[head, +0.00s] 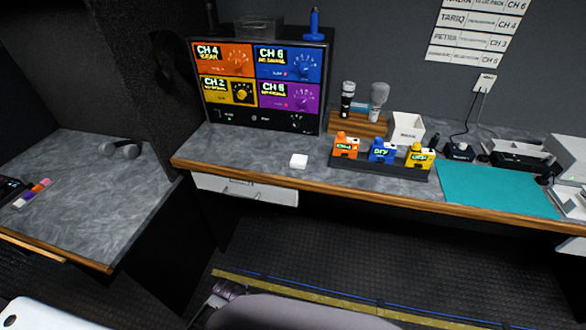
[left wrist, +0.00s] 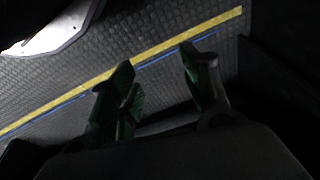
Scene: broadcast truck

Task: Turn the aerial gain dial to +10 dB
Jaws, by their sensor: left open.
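The receiver rack (head: 262,85) stands on the desk against the back wall. It has orange, blue, yellow and purple channel panels, each with a dial. A black strip along its bottom carries another small dial (head: 297,121) at the right. The lettering is too small to tell which dial is the aerial gain or where it points. My left gripper (left wrist: 157,57) is open and empty in the left wrist view, its green-padded fingers apart above the dark floor. It is well away from the rack. My right gripper is not in view.
Microphones (head: 378,100) and a tray of coloured packs (head: 385,170) stand to the right. A side counter (head: 85,205) holds headphones (head: 120,149).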

